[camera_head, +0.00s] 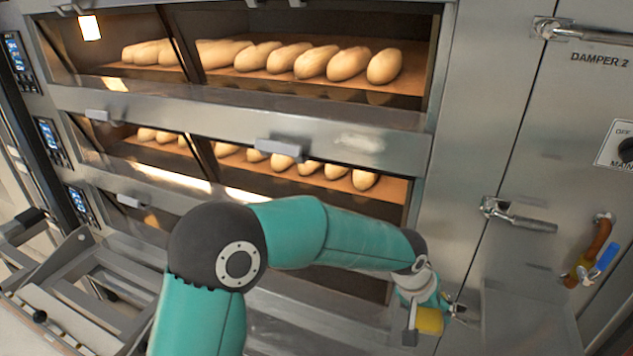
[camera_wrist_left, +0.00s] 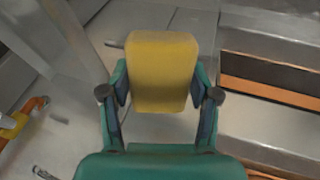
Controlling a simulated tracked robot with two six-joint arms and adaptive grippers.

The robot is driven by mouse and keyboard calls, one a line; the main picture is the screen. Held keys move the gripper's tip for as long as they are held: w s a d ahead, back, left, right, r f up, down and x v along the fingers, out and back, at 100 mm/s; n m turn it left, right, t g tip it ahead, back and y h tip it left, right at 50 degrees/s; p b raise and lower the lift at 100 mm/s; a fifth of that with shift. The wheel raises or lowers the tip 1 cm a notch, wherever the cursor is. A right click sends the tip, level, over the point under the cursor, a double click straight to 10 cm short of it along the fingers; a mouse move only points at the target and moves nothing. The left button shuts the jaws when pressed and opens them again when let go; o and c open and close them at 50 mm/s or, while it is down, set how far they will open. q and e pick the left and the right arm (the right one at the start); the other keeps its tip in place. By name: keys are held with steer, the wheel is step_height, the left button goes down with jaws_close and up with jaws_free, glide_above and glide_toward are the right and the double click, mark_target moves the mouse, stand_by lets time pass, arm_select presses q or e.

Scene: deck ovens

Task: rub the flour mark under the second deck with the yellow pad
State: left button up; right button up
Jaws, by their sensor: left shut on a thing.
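My left gripper (camera_head: 424,306) is shut on the yellow pad (camera_head: 429,321), in front of the steel at the right end of the ovens. In the left wrist view the pad (camera_wrist_left: 162,72) sits upright between the two fingers of the gripper (camera_wrist_left: 160,88). The second deck (camera_head: 290,163), counted from the top, holds several pale loaves behind its window. The strip below it is largely hidden by my left arm. A faint pale smear (camera_head: 357,141) shows on the strip above it; I cannot tell whether it is flour. My right gripper is not in view.
The top deck (camera_head: 310,85) also holds several loaves. Grey handles (camera_head: 280,148) stick out from the deck fronts. A metal rack (camera_head: 75,285) stands lower left.

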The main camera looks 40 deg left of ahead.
arm_select(q)
steer(key=w+a+r+n+t, duration=0.2)
steer(key=w+a+r+t, duration=0.15)
steer(key=a+r, duration=0.35)
steer(key=n+t+y+b, duration=0.2)
steer(key=n+t+y, duration=0.55)
steer(key=t, duration=0.25)
glide_toward(336, 140)
steer(key=shift+g, duration=0.25)
steer(key=shift+r+p+x, duration=0.15)
steer(key=shift+p+x, duration=0.1)
steer(key=shift+x, duration=1.05)
steer(key=shift+r+p+x, duration=0.1)
steer(key=shift+p+x, duration=0.1)
steer(key=shift+x, duration=1.05)
steer(key=shift+a, duration=0.15)
steer(key=shift+x, duration=0.95)
